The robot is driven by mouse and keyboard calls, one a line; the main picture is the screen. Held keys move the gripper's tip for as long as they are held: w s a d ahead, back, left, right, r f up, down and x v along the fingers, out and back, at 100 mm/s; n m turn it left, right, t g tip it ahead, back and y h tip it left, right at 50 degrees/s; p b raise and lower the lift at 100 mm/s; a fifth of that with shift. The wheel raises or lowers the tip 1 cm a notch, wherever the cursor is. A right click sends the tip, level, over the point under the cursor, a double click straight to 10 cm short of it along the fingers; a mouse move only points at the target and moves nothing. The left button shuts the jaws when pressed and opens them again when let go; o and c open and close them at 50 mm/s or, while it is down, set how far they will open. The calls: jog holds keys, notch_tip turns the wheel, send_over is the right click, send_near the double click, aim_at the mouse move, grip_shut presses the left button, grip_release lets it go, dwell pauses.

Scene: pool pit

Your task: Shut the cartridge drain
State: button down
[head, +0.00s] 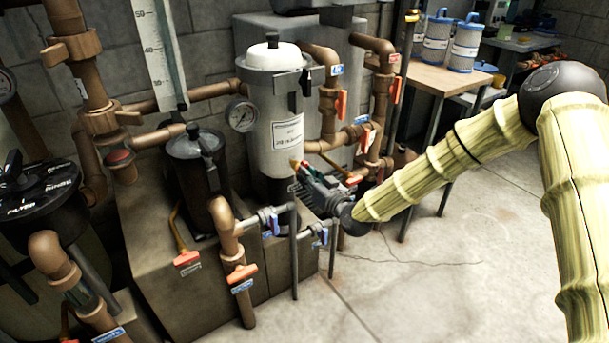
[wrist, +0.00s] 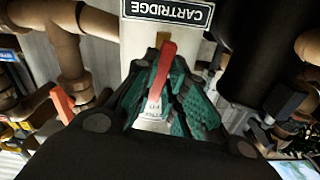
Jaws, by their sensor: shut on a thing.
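The cartridge filter (head: 275,135) is a grey canister with a white domed lid and a gauge on its left. My gripper (head: 306,172) is low at its front right side. In the wrist view my gripper (wrist: 165,78) has its green-padded fingers closed on a red lever handle (wrist: 167,60). The handle runs along the picture's vertical between the pads. A black plate reading CARTRIDGE (wrist: 168,11) shows upside down just beyond it. The fingers hide the valve body and the handle's lower part, so I cannot tell how far it is turned.
Brown pipes with orange handles (head: 341,104) stand close on the right. A dark canister (head: 195,165) and grey pipes with blue-handled valves (head: 270,221) stand front left. A wooden table (head: 440,78) with blue-and-white cartridges is at the back right. The concrete floor (head: 430,270) is clear.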

jog(key=shift+m+b, duration=2.75)
jog(key=shift+m, duration=5.55)
jog(key=shift+f, duration=0.1)
jog(key=c, duration=1.4)
grip_release()
jog(key=shift+o, duration=0.2)
jog(key=v, duration=0.7)
